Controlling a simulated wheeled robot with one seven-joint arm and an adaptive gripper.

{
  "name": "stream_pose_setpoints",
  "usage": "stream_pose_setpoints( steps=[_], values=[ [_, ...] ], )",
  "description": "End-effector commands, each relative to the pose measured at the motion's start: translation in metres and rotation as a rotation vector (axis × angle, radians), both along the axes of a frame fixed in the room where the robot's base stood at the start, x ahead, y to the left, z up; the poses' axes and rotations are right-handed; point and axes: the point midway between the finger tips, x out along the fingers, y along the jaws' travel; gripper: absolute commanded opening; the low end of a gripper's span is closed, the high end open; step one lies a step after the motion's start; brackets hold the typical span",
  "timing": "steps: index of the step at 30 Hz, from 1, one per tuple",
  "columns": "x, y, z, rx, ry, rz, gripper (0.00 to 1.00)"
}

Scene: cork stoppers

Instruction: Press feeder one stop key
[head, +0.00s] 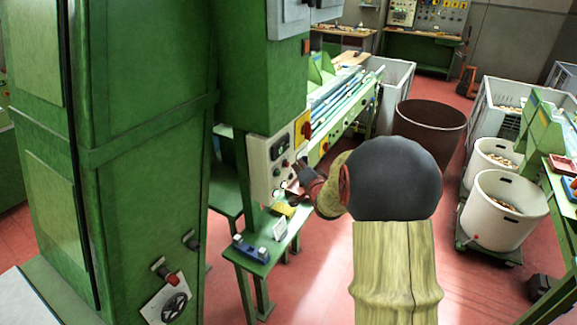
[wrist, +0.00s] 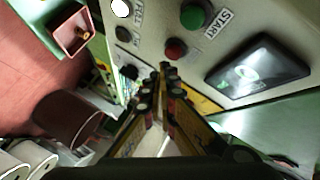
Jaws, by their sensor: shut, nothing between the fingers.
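The light control panel (head: 258,168) hangs on the green machine, left of my gripper (head: 298,182) in the head view. In the wrist view the panel (wrist: 150,14) fills the top. It bears a red key (wrist: 175,48), a green key (wrist: 193,16) beside the word START, and a dark display (wrist: 258,68). My gripper (wrist: 165,74) is shut and empty, its fingertips just below the red key in the picture. I cannot tell whether they touch the panel. No label for the red key can be read.
A white key (wrist: 121,8) and a dark key (wrist: 122,34) sit left on the panel. A green bench (head: 258,240) with small items stands below it. A brown drum (head: 430,122) and white tubs (head: 503,210) stand right, with open red floor between.

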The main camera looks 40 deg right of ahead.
Motion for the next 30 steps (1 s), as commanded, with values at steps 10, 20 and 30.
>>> stream_pose_setpoints(
  steps=[10,20,30],
  values=[
    [0.0057,0.0027,-0.0001,0.000,0.000,0.000,0.00],
    [0.0068,0.0032,0.0000,0.000,0.000,0.000,0.00],
    [0.0103,0.0044,0.0000,-0.001,0.000,0.001,0.00]
  ],
)
